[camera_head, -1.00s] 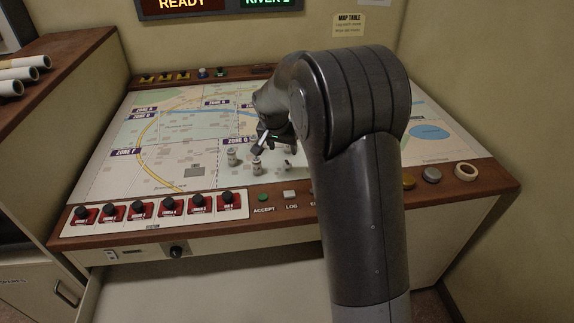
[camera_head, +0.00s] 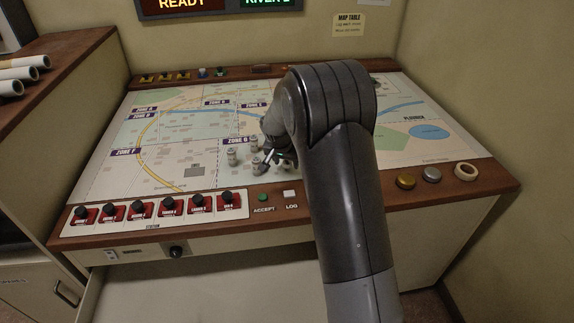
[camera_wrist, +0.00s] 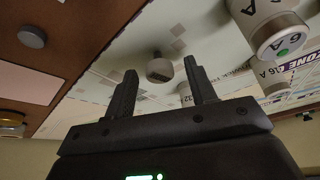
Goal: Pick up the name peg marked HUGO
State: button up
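Several small pale pegs stand on the map near the Zone G label: a left peg (camera_head: 232,157), a back peg (camera_head: 253,143) and a front peg (camera_head: 258,168). I cannot read HUGO on any of them. My gripper (camera_head: 272,157) is low among them, partly hidden by my arm. In the wrist view my gripper (camera_wrist: 161,67) is open, its two fingers apart. A round-ended peg (camera_wrist: 159,71) shows in the gap, touching neither finger. A larger-looking peg (camera_wrist: 280,38) with a green dot and partial lettering is at the upper right. Another peg (camera_wrist: 186,92) is partly behind the right finger.
The map table (camera_head: 110,170) has a wooden rim. Red switch units (camera_head: 140,210), a green accept button (camera_head: 263,198) and a white log button (camera_head: 290,194) line the front. The map's left side is clear.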

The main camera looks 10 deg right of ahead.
jog(key=c, duration=0.9)
jog(key=shift+c, duration=0.2)
jog(key=shift+r, duration=0.15)
